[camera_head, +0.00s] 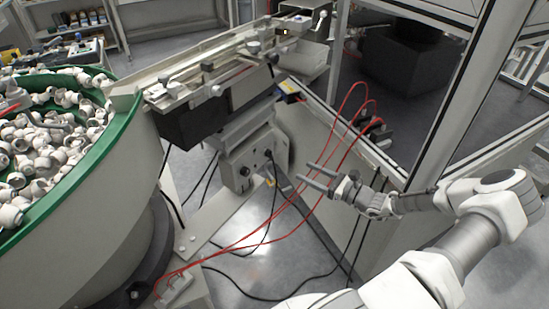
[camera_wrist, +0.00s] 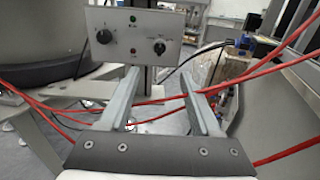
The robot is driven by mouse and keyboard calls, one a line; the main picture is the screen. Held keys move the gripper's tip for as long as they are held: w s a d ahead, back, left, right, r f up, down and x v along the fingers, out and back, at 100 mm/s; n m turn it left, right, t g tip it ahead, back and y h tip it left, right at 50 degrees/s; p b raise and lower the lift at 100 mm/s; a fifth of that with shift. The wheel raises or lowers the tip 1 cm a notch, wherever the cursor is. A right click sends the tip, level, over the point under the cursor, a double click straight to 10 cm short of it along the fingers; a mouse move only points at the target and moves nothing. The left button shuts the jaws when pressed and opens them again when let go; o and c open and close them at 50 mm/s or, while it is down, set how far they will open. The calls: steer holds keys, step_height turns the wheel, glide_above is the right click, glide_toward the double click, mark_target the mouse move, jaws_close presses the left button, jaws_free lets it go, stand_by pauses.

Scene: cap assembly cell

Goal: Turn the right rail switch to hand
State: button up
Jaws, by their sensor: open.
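The grey control box (camera_head: 240,168) sits under the rail in the head view. In the wrist view its front panel (camera_wrist: 125,22) faces me, with a dark left knob (camera_wrist: 104,37) and a dark right knob (camera_wrist: 159,47). The labels are too small to read. My gripper (camera_head: 312,177) is open and empty, to the right of the box and apart from it. In the wrist view my gripper's fingertips (camera_wrist: 160,74) point toward the panel, below the right knob, with nothing held.
Red cables (camera_head: 325,165) loop near my gripper and cross the wrist view (camera_wrist: 75,112). The green-rimmed bowl of white caps (camera_head: 105,185) stands left. The rail (camera_head: 215,80) runs above the box. A glazed enclosure frame (camera_head: 440,125) stands right. Black cables lie on the floor.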

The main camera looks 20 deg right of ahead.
mark_target(272, 155)
steer(key=b+x, duration=0.1)
steer(key=x, duration=1.2)
steer(key=shift+b, duration=0.3)
jaws_close()
